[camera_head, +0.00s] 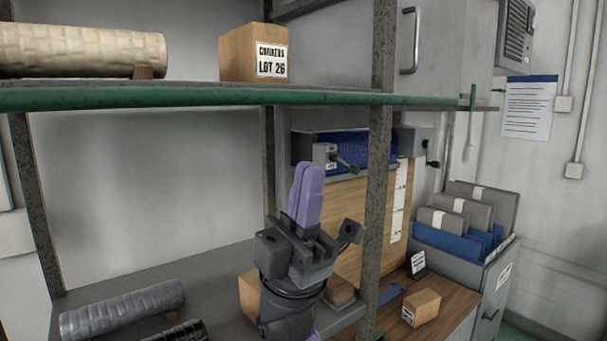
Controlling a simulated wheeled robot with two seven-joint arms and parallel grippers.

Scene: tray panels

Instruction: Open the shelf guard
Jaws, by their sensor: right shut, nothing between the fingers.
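The shelf guard appears to be the green bar (180,96) running along the front edge of the upper shelf. It lies level across the picture, passes the front upright, and ends at the right near a short green upright piece (473,95). My right gripper (309,170) is in front of the rack, below the bar and left of the front upright. Its purple fingers point up and are shut with nothing between them. It is apart from the bar in the picture. My left gripper is not in view.
A grey metal upright (381,150) stands right of my gripper. The upper shelf holds a beige roll (80,50) and a carton (254,52). A grey roll (122,308) lies on the lower shelf (200,275). A workbench (455,305) with a small box (421,307) is at right.

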